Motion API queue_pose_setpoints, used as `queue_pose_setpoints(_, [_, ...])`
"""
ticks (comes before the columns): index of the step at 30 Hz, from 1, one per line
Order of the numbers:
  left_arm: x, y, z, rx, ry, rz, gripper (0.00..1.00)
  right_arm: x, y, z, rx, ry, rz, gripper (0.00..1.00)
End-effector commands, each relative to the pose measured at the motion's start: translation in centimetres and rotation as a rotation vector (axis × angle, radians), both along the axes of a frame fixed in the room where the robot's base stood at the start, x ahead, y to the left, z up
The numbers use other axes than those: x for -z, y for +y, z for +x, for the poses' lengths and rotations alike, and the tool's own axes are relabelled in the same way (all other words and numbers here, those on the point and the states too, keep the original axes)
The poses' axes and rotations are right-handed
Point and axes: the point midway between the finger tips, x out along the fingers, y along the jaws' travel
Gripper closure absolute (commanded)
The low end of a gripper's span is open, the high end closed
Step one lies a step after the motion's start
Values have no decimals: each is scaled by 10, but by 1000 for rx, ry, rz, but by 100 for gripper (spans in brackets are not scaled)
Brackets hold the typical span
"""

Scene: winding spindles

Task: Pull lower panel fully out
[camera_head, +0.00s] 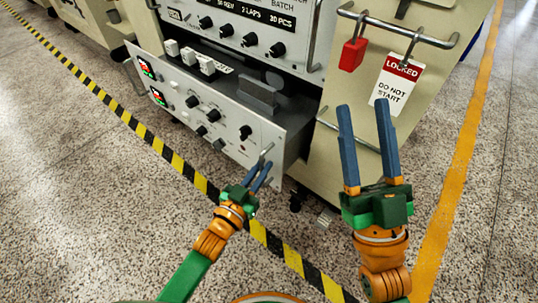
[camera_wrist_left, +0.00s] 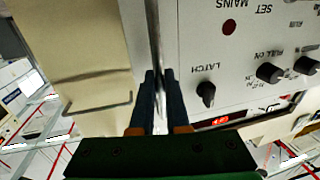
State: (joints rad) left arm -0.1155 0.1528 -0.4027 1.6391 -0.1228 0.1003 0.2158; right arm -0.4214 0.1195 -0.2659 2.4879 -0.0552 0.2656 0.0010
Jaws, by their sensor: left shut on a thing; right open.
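The lower panel (camera_head: 225,118) is a pale drawer-like front with knobs, switches and red-green displays. It stands out from the cabinet, and its dark top and side show behind it. My left gripper (camera_head: 263,172) is shut on the thin metal handle (camera_head: 267,154) at the panel's right end. In the left wrist view the fingers (camera_wrist_left: 153,80) close on this bar, beside the panel face (camera_wrist_left: 235,55) with its LATCH knob (camera_wrist_left: 206,94). My right gripper (camera_head: 363,106) is open and empty, in front of the cabinet's right side.
The upper panel (camera_head: 250,28) with black knobs is above. A red padlock (camera_head: 353,54) and a LOCKED tag (camera_head: 396,82) hang from a rail (camera_head: 410,36) at the right. A yellow-black stripe (camera_head: 160,148) crosses the speckled floor, which is clear at the left.

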Motion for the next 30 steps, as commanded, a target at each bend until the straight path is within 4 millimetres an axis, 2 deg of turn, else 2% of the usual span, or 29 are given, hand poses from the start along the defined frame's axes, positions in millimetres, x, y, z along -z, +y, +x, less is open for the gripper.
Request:
queue_pose_setpoints(3, [-2,9,-13,1,5,2,100,37,0,31,26,263,-62,50])
queue_pose_setpoints(6, [-2,17,-24,0,6,2,100,79,-2,47,46,491,-115,50])
queue_pose_setpoints(11, [-2,30,-42,0,5,2,100,146,-11,50,71,837,-191,50])
queue_pose_setpoints(15, [-2,41,-58,1,5,1,100,197,-21,35,89,1105,-246,50])
queue_pose_setpoints(21, [-1,56,-77,0,5,1,100,246,-34,1,105,1407,-306,50])
queue_pose_setpoints(25, [0,63,-87,1,4,2,100,266,-41,-21,110,1549,-334,50])
queue_pose_setpoints(30, [0,69,-95,0,3,0,100,281,-47,-43,114,1674,-358,50])
